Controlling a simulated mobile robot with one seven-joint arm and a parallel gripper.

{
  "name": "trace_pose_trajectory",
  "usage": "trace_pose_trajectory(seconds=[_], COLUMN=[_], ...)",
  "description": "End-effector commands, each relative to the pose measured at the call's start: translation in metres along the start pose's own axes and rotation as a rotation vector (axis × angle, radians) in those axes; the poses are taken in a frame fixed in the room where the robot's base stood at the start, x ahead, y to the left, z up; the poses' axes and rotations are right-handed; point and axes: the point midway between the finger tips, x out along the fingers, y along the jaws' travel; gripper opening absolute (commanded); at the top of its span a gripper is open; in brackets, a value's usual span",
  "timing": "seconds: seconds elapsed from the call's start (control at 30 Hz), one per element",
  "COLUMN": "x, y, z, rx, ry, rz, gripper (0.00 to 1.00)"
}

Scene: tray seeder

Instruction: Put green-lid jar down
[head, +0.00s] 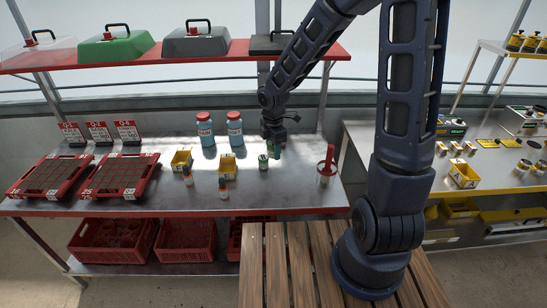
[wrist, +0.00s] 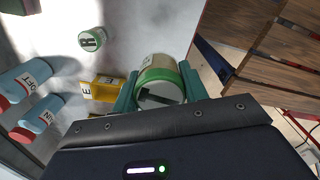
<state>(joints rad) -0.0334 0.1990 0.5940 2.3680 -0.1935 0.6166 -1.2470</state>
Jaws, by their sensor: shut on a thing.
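My gripper (wrist: 160,95) is shut on the green-lid jar (wrist: 157,72), a pale jar with a green lid, held between two teal fingers. In the head view my gripper (head: 273,148) is low over the metal bench, right of the two blue jars. A small green jar (head: 263,162) shows just below it there; I cannot tell whether it is the held one. Another jar with green on it, marked R (wrist: 92,40), stands apart on the bench in the wrist view. Whether the held jar touches the bench is unclear.
Two blue jars with red lids (head: 205,130) stand behind left. Yellow bins (head: 228,168) and small bottles (head: 223,189) stand left of the gripper. A red-topped container (head: 327,165) stands right. Red trays (head: 120,175) fill the bench's left. A wooden slatted surface (head: 285,265) lies in front.

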Motion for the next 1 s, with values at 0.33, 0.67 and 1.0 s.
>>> trace_pose_trajectory(seconds=[0.33,0.67,1.0], x=[-0.009,-0.053,-0.167], y=[0.0,0.001,0.001], z=[0.0,0.001,0.0], rx=[0.0,0.002,0.001], ry=[0.001,-0.002,-0.001], rz=[-0.001,0.007,0.009], gripper=[0.2,0.2,0.2])
